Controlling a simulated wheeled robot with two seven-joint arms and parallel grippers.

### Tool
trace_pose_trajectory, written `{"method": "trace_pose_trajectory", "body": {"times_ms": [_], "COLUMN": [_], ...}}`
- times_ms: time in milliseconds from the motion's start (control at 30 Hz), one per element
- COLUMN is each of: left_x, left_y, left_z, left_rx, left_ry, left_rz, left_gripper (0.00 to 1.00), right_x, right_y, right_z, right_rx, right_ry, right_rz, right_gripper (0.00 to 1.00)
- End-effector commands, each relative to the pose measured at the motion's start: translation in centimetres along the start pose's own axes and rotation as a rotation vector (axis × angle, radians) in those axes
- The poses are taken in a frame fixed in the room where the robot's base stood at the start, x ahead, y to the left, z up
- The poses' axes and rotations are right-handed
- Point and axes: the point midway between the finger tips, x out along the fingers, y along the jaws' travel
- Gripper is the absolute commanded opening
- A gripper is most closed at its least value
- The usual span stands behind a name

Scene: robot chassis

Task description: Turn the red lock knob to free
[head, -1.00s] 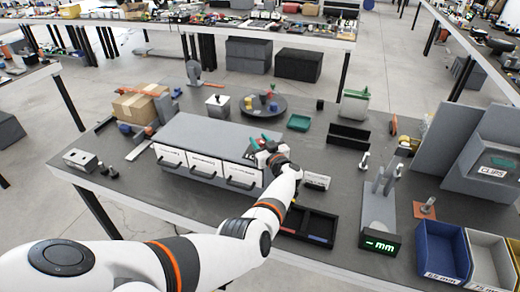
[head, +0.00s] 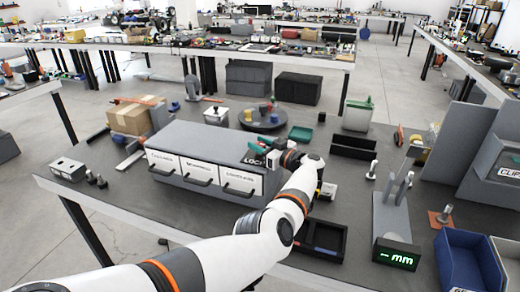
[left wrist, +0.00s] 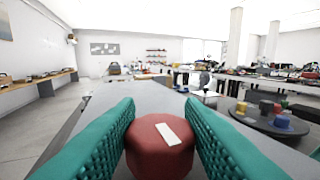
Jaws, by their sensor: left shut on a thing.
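The red lock knob (left wrist: 160,148) fills the lower middle of the left wrist view, with a white stripe on its face that slants slightly. My left gripper (left wrist: 160,130) has its two green ridged fingers on either side of the knob, shut on it. In the head view, my left gripper (head: 270,146) is at the right end of the grey drawer cabinet (head: 205,138), beside a dark LOCK label (head: 254,160). The knob is hidden behind the gripper in the head view. My right gripper is not in view.
The cabinet front has white drawers with dark handles (head: 199,182). A black divided tray (head: 312,239) lies in front of my arm. A round dark turntable (head: 262,118) with coloured pieces stands behind. A gauge stand with a lit mm display (head: 396,256) is at the right.

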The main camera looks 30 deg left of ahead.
Motion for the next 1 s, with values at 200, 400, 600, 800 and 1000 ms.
{"method": "trace_pose_trajectory", "body": {"times_ms": [200, 400, 600, 800, 1000], "left_x": [0.1, 0.1, 0.1, -0.3, -3.4], "left_y": [-0.1, -0.1, 0.0, -0.1, -0.1], "left_z": [0.3, 0.4, 0.2, 0.1, 0.1], "left_rx": [-0.002, -0.002, -0.001, -0.001, -0.002], "left_ry": [-0.005, -0.005, -0.003, -0.001, 0.001], "left_rz": [0.0, 0.0, 0.0, -0.001, -0.003], "left_gripper": [0.12, 0.47, 0.56, 0.56, 0.56], "right_x": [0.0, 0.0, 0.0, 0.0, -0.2], "right_y": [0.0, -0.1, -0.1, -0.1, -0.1], "right_z": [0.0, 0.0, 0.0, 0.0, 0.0], "right_rx": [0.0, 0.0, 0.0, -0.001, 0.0], "right_ry": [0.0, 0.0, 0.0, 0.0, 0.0], "right_rz": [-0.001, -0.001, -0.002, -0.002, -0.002], "right_gripper": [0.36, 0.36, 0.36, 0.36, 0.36]}}
